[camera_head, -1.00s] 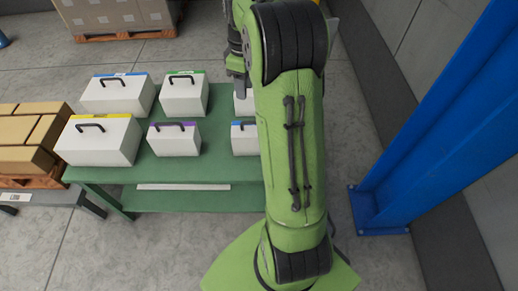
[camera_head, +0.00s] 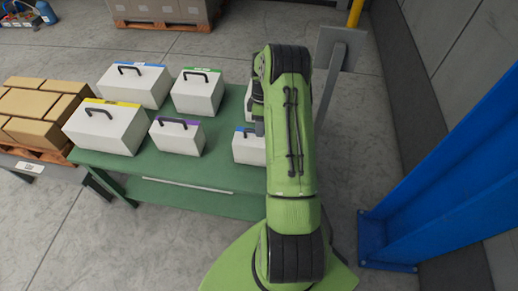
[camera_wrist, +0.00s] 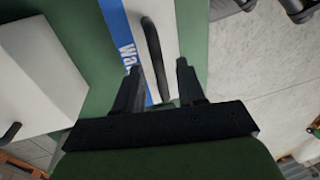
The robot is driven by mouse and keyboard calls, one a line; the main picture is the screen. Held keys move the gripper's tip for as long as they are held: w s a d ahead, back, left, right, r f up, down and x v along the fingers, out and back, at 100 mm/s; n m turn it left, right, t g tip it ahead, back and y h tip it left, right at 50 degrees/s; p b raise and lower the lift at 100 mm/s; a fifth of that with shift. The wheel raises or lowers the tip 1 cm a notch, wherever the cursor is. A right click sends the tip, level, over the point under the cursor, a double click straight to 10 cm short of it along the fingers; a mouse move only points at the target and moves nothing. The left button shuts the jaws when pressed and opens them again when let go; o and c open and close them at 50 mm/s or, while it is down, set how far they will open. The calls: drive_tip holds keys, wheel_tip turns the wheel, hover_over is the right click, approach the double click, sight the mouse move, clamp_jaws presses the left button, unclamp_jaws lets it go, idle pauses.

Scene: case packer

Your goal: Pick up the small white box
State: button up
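Several white boxes with black handles and coloured stripes stand on a green table (camera_head: 215,205). A small one with a blue stripe (camera_head: 247,151) is at the table's right, partly hidden by my arm. A small purple-striped one (camera_head: 176,139) stands left of it. In the wrist view, a white box with a blue stripe, part of some lettering and a black handle (camera_wrist: 155,58) lies ahead of my gripper (camera_wrist: 158,70). My gripper is open and empty, its fingers either side of the handle's near end in the picture. Whether they touch it, I cannot tell.
Larger boxes with yellow (camera_head: 104,128), blue (camera_head: 134,86) and green (camera_head: 197,94) stripes fill the table's left. Another white box is mostly hidden behind my arm. A blue post (camera_head: 440,150) stands at right. Cardboard boxes (camera_head: 40,115) sit on a pallet at left.

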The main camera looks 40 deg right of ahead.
sight(259, 144)
wheel_tip(259, 144, down, 3)
drive_tip(key=shift+s+a+f, duration=0.1)
drive_tip(key=shift+a+f, duration=0.05)
drive_tip(key=shift+c, duration=0.4)
clamp_jaws()
idle(0.9)
